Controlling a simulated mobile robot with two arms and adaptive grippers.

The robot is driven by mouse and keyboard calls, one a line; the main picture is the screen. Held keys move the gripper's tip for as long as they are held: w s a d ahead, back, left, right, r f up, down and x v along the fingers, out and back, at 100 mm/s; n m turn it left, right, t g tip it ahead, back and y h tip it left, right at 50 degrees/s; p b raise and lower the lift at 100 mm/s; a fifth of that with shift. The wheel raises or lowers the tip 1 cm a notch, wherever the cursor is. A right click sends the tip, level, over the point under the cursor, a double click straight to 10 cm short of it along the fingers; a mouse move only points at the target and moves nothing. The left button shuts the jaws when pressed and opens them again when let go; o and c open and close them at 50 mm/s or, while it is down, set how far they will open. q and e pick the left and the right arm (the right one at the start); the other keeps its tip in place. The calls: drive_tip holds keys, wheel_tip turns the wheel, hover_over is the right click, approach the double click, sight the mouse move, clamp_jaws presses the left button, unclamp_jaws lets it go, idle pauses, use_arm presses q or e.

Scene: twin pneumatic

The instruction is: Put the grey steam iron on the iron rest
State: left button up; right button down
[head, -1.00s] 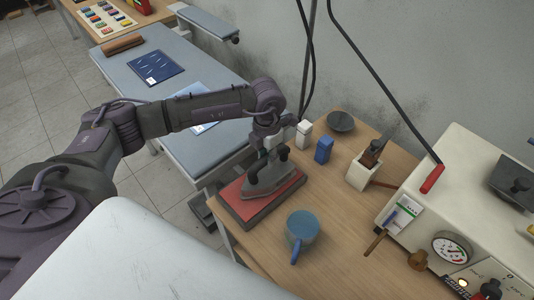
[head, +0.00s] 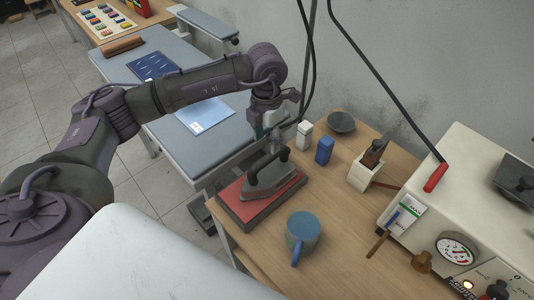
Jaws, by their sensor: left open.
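The grey steam iron (head: 268,186) sits flat on the iron rest (head: 245,212), a red-topped pad on a dark base at the table's left end. The iron's dark handle faces up. My left gripper (head: 277,138) is open and empty, just above and behind the handle; the small gap between them is hard to judge. My arm hides some of the area behind it. My right gripper does not show.
A blue mug (head: 302,231) stands to the right of the rest. A white block (head: 304,135), a blue block (head: 324,151), a dark dish (head: 341,122) and a cream holder (head: 364,174) stand behind. A cream machine (head: 470,215) fills the right. A padded ironing table (head: 190,140) lies at the left.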

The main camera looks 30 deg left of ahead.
use_arm(q)
drive_tip(key=shift+r+b, duration=0.35)
drive_tip(key=shift+r, duration=2.05)
